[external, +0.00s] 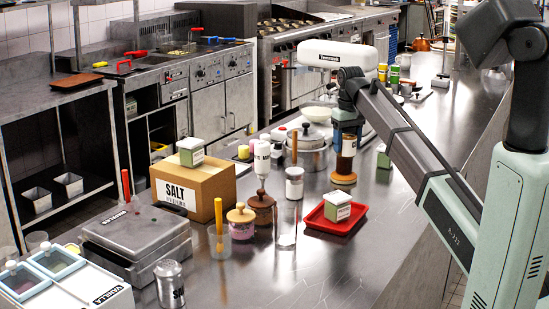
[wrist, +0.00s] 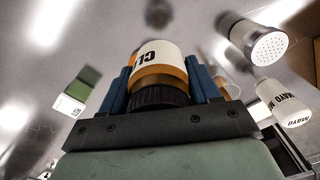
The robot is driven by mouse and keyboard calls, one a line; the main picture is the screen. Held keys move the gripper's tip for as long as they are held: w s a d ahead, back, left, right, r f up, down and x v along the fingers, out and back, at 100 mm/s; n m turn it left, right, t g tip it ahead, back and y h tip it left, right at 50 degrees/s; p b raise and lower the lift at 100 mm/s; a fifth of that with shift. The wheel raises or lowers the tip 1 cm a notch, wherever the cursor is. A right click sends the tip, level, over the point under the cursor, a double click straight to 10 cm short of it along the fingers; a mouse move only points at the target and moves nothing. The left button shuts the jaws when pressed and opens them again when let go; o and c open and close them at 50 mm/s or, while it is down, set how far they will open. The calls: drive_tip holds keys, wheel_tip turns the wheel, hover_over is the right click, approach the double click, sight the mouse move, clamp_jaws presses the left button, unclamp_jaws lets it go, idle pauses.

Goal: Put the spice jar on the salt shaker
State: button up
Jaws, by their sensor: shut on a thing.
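My gripper (external: 347,124) is shut on the spice jar (external: 348,146), an amber jar with a white label and dark lid. In the wrist view the jar (wrist: 157,58) is between the blue fingers of my gripper (wrist: 160,85), its lid nearest the camera. The jar looks upright over the counter. The salt shaker (external: 294,185) is pale with a grey top and stands on the counter left of the jar.
A round brown thing (external: 343,179) shows beneath the jar; contact is unclear. A pot (external: 312,158) stands behind the shaker, a clear glass (external: 287,225) before it. A white bottle (external: 262,160) and red tray (external: 314,218) are nearby. The counter is clearer to the right.

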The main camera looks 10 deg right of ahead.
drive_tip(key=s+a+r+n, duration=0.1)
drive_tip(key=s+a+n, duration=0.35)
drive_tip(key=a, duration=0.75)
drive_tip(key=s+a+r+n, duration=0.1)
drive_tip(key=s+a, duration=0.6)
drive_tip(key=a, duration=0.5)
drive_tip(key=s+a+n, duration=0.3)
drive_tip(key=s+a, duration=0.2)
drive_tip(key=a, duration=0.7)
drive_tip(key=s+a+n, duration=0.2)
drive_tip(key=s+a, duration=0.5)
drive_tip(key=s, duration=0.3)
drive_tip(key=s+a+r+n, duration=0.1)
drive_tip(key=s+a+n, duration=0.1)
drive_tip(key=s+a, duration=0.5)
drive_tip(key=s+a+n, duration=0.3)
drive_tip(key=s+a, duration=0.4)
drive_tip(key=s, duration=0.6)
drive_tip(key=shift+r, duration=0.35)
hover_over(166, 264)
drive_tip(key=shift+f, duration=2.3)
drive_tip(key=shift+f, duration=0.1)
drive_tip(key=o, duration=1.2)
